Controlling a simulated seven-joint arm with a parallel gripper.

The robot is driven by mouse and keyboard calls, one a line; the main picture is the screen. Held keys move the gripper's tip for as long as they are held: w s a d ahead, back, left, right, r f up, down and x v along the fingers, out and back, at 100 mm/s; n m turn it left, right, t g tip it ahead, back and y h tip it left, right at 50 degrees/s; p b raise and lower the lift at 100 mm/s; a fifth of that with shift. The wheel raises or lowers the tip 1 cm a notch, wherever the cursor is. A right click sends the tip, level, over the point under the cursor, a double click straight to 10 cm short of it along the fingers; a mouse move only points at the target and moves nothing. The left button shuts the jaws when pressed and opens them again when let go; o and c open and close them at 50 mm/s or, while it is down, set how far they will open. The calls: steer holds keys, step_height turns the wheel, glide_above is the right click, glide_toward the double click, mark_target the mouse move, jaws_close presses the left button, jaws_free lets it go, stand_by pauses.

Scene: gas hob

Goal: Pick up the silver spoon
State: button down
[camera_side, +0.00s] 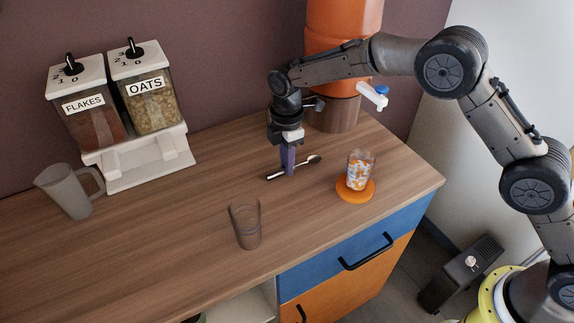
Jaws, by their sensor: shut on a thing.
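The silver spoon (306,163) is at the middle of the wooden counter, its bowl toward the right and its handle running down to the left. My gripper (288,171) points straight down over the spoon, with its purple fingers shut on the spoon's handle. The fingers hide part of the handle. The spoon is at or just above the counter surface; I cannot tell whether it touches.
A patterned glass (359,172) stands on an orange coaster (356,191) to the right. A dark clear glass (246,224) stands in front. A grey mug (66,192) and flakes and oats dispensers (150,104) stand left. An orange dispenser with a tap (372,96) is behind.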

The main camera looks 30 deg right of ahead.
step_height(320, 180, up, 2)
steer(key=shift+r, duration=0.25)
steer(key=s+d+r, duration=0.5)
steer(key=s+r, duration=0.4)
steer(key=s, duration=0.4)
steer(key=shift+d+r, duration=0.15)
steer(key=shift+r, duration=0.25)
steer(key=shift+r, duration=0.1)
